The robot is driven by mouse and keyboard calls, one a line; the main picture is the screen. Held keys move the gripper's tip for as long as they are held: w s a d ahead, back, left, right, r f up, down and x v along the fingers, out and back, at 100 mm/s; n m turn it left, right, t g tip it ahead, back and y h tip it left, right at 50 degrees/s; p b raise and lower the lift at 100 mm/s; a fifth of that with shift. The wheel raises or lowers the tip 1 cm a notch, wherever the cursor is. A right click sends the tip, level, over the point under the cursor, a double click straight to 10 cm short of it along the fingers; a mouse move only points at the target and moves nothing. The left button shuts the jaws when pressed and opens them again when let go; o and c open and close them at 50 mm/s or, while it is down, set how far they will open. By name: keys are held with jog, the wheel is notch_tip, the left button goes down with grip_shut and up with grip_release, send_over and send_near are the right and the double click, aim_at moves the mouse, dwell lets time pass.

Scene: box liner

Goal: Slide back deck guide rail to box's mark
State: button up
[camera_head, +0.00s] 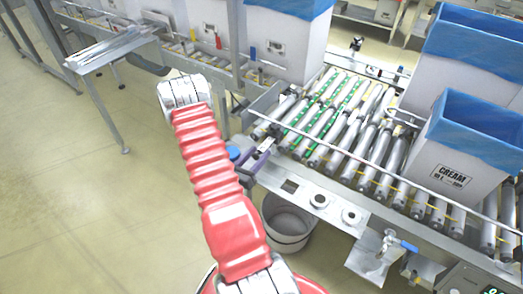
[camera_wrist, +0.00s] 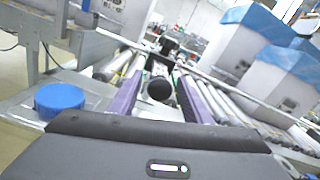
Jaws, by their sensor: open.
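The roller deck (camera_head: 335,125) shows green dashed marks along some rollers. A thin metal guide rail (camera_head: 375,72) runs along its far side, with a black knob (camera_head: 356,44) near its left end. A white box labelled CREAM (camera_head: 450,172), with a blue liner, stands on the rollers at the right. My gripper (camera_head: 262,150) is at the deck's near left edge, partly hidden by my arm. In the wrist view, the purple fingers of my gripper (camera_wrist: 162,82) are apart, and a dark round end (camera_wrist: 160,90) shows between them. I cannot tell whether they touch it.
More blue-lined boxes (camera_head: 290,38) stand behind the deck. A blue cap (camera_wrist: 60,97) sits on the near ledge, close to my gripper. A white bucket (camera_head: 287,222) is under the deck edge. A metal side table (camera_head: 105,48) stands left. Open floor (camera_head: 70,190) lies at the left.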

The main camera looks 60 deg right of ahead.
jog(key=shift+s+d, duration=0.2)
jog(key=shift+d, duration=1.15)
grip_shut()
